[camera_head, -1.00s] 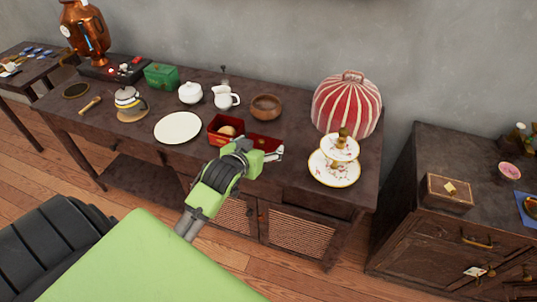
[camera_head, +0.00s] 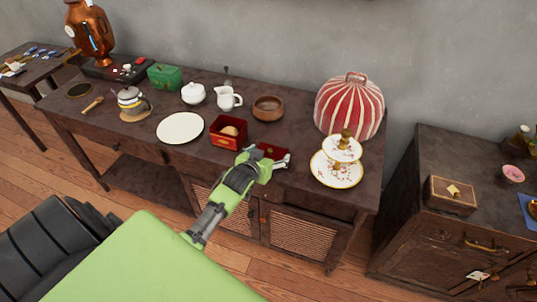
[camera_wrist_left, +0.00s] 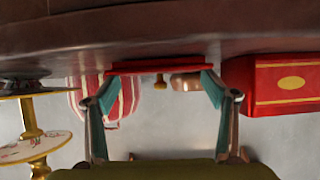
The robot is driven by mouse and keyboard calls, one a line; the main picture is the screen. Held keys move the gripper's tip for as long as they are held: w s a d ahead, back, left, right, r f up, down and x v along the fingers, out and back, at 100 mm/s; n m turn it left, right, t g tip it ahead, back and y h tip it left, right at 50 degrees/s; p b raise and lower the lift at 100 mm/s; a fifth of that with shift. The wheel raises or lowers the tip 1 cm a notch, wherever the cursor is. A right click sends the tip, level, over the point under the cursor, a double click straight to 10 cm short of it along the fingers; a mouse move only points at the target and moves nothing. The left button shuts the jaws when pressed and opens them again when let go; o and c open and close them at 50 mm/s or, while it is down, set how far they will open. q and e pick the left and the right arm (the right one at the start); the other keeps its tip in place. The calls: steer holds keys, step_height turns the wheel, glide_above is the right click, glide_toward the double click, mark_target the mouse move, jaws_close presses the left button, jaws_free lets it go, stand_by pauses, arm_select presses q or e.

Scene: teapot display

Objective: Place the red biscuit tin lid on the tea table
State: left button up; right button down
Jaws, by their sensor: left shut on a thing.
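The red biscuit tin lid (camera_head: 269,151) is between the fingers of my left gripper (camera_head: 270,163), over the dark tea table (camera_head: 298,118). In the left wrist view, which is upside down, my left gripper (camera_wrist_left: 158,92) is shut on the lid (camera_wrist_left: 160,67), seen edge-on with its small brass knob (camera_wrist_left: 160,82). The lid lies level and very close to the tabletop; I cannot tell if it touches. The open red biscuit tin (camera_head: 228,133) stands just left of the lid with a biscuit inside. My right gripper is not in view.
A two-tier cake stand (camera_head: 338,168) and a striped red tea cosy (camera_head: 350,107) stand to the right. A wooden bowl (camera_head: 268,108) is behind the lid. A white plate (camera_head: 180,128) lies left of the tin. A separate cabinet (camera_head: 420,235) stands further right.

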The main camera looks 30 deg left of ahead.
arm_select(q)
steer(key=shift+f, duration=0.1)
steer(key=o, duration=1.1)
